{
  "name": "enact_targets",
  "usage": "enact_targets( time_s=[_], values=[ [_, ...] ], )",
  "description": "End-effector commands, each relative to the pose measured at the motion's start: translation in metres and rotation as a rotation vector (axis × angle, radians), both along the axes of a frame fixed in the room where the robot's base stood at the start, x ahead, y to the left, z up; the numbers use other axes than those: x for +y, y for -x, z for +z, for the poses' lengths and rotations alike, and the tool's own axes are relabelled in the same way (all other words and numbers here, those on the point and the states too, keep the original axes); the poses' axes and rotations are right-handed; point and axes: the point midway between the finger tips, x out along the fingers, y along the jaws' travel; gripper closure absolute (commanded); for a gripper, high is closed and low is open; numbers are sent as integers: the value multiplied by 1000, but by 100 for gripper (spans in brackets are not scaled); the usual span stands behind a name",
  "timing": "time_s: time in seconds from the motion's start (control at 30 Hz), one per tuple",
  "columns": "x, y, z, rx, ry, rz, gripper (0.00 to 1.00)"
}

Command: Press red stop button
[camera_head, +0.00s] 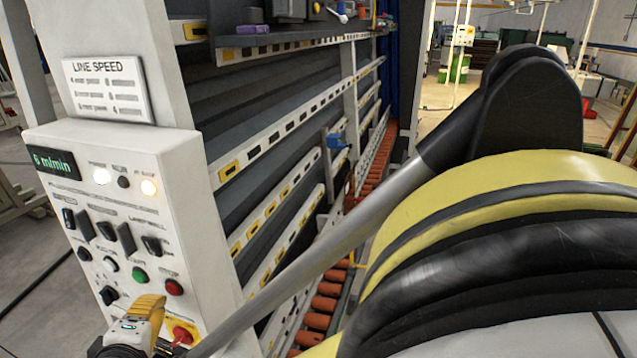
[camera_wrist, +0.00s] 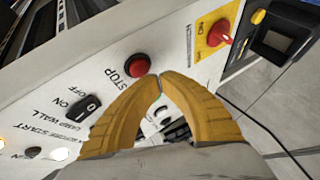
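The round red stop button (camera_head: 173,287) is on the lower right part of the white control panel (camera_head: 118,190). In the wrist view the red button (camera_wrist: 138,67) has the word STOP printed beside it. My gripper (camera_head: 157,299) has yellow-orange fingers and is in front of the lower panel. In the wrist view the fingertips (camera_wrist: 158,83) meet with nothing between them. They show just beside the red button's edge; whether they touch the panel or button I cannot tell.
A red knob on a yellow plate (camera_head: 181,334) sits below the stop button, close to my gripper. A green button (camera_head: 139,275) is to its left. Several black switches (camera_head: 105,231) and lit lamps are higher up. The washer's conveyor rollers (camera_head: 322,303) are to the right.

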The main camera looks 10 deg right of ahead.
Motion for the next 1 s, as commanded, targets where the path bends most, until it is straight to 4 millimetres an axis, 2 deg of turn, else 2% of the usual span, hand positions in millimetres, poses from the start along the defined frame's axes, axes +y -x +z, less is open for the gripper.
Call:
enact_targets(
  time_s=[1.0],
  values=[
    [-5, -5, 1, 0, 0, 2, 100]
  ],
)
